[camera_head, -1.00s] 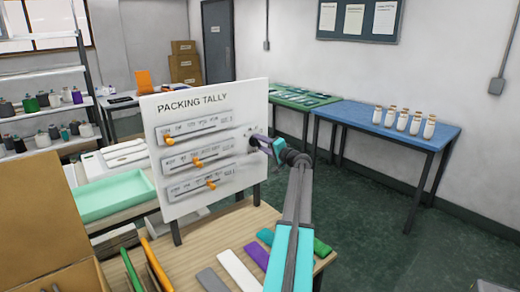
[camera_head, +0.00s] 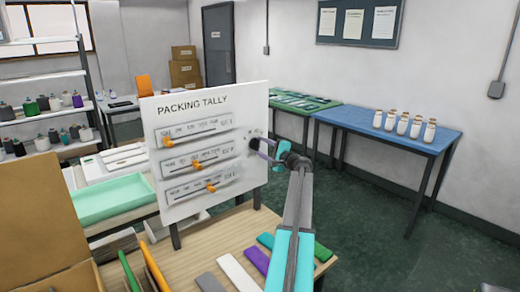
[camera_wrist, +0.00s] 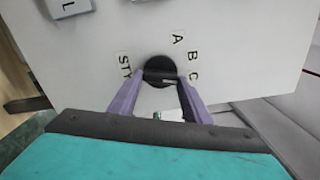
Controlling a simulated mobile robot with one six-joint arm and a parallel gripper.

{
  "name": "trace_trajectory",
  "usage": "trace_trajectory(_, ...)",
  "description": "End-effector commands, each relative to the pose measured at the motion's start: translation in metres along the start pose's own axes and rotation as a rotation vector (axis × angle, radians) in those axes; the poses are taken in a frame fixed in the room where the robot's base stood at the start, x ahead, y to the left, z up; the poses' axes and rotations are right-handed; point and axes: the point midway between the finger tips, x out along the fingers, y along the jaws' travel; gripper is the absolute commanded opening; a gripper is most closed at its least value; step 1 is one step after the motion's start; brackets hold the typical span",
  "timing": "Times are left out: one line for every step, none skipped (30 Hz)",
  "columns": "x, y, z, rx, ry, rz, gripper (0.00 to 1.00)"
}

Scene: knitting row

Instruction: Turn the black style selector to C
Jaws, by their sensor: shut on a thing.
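The black style selector (camera_wrist: 158,66) is a round knob on the white Packing Tally board (camera_head: 252,100). In the wrist view the letters A, B and C run down the right side of the knob, and a partly hidden label starting "STY" is on its left. My gripper (camera_wrist: 160,77) has its two purple fingers on either side of the knob, shut on it. A pale mark on the knob's lower right seems to point near C, but it is small and partly blurred. In the head view my gripper (camera_head: 262,144) reaches the board's right edge.
Orange sliders (camera_head: 197,165) sit in several rows left of the selector. Coloured strips (camera_head: 238,272) lie on the wooden table below. A blue table (camera_head: 350,118) with several white bottles stands at the right. The green floor between is clear.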

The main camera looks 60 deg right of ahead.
Motion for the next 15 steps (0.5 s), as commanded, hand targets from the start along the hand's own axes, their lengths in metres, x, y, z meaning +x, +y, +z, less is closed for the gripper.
trace_trajectory(0.0015,-0.0047,0.0000,0.009,0.003,-0.008,0.21)
trace_trajectory(0.0014,-0.0047,-0.0001,0.012,0.003,-0.008,0.21)
trace_trajectory(0.0014,-0.0046,-0.0001,0.014,0.003,-0.008,0.21)
trace_trajectory(0.0014,-0.0046,-0.0002,0.015,0.003,-0.008,0.21)
trace_trajectory(0.0014,-0.0046,-0.0002,0.016,0.003,-0.008,0.21)
trace_trajectory(0.0013,-0.0045,-0.0003,0.016,0.003,-0.008,0.21)
trace_trajectory(0.0013,-0.0046,-0.0003,0.016,0.003,-0.008,0.21)
trace_trajectory(0.0013,-0.0045,-0.0003,0.016,0.003,-0.008,0.21)
trace_trajectory(0.0013,-0.0045,-0.0004,0.016,0.003,-0.008,0.21)
trace_trajectory(0.0012,-0.0045,-0.0004,0.015,0.003,-0.008,0.21)
trace_trajectory(0.0012,-0.0044,-0.0004,0.015,0.003,-0.008,0.21)
trace_trajectory(0.0012,-0.0044,-0.0005,0.015,0.003,-0.008,0.21)
trace_trajectory(0.0012,-0.0044,-0.0005,0.015,0.003,-0.008,0.21)
trace_trajectory(0.0011,-0.0044,-0.0005,0.015,0.003,-0.008,0.49)
trace_trajectory(0.0011,-0.0042,-0.0005,0.015,0.003,-0.008,0.56)
